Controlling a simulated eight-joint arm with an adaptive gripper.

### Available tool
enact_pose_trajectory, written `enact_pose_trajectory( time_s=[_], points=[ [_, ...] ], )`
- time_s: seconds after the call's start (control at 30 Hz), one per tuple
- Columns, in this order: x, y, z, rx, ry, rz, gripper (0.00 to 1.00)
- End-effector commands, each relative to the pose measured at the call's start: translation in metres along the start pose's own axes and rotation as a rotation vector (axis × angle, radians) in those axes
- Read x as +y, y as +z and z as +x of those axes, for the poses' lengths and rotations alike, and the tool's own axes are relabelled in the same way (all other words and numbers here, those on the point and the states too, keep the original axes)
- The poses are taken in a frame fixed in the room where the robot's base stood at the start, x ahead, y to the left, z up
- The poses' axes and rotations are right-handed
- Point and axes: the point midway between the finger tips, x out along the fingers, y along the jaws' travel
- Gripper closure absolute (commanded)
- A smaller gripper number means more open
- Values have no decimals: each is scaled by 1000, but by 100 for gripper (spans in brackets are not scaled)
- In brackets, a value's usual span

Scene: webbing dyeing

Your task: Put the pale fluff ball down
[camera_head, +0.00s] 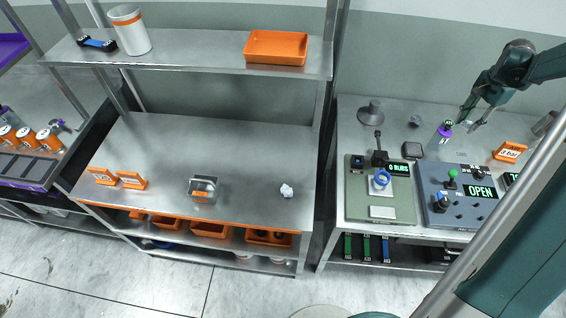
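The pale fluff ball (287,190) is a small, whitish, crumpled lump. It rests on the grey metal table, right of the middle and close to the front edge. My gripper (468,124) is over the right-hand bench, far to the right of the fluff ball. Its two fingers point down and are spread apart, with nothing seen between them. The fingertips are just right of a small bottle with a purple band (444,130); I cannot tell whether they touch it.
A small metal box (203,189) and orange stands (131,180) are on the table left of the fluff ball. A shelf with an orange tray (275,47) hangs above. The right bench carries a green panel (355,206) and a blue-grey panel (433,178).

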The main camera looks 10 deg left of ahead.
Motion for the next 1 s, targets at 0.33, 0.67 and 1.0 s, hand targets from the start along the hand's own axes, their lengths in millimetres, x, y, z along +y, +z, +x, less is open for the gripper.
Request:
enact_pose_trajectory(
  time_s=[0.33, 0.67, 1.0],
  points=[
    [-63, 64, -16, 0, 0, -230, 76],
    [-104, 131, -22, 0, 0, -386, 76],
    [-110, 234, 0, 0, 0, -411, 76]
  ],
)
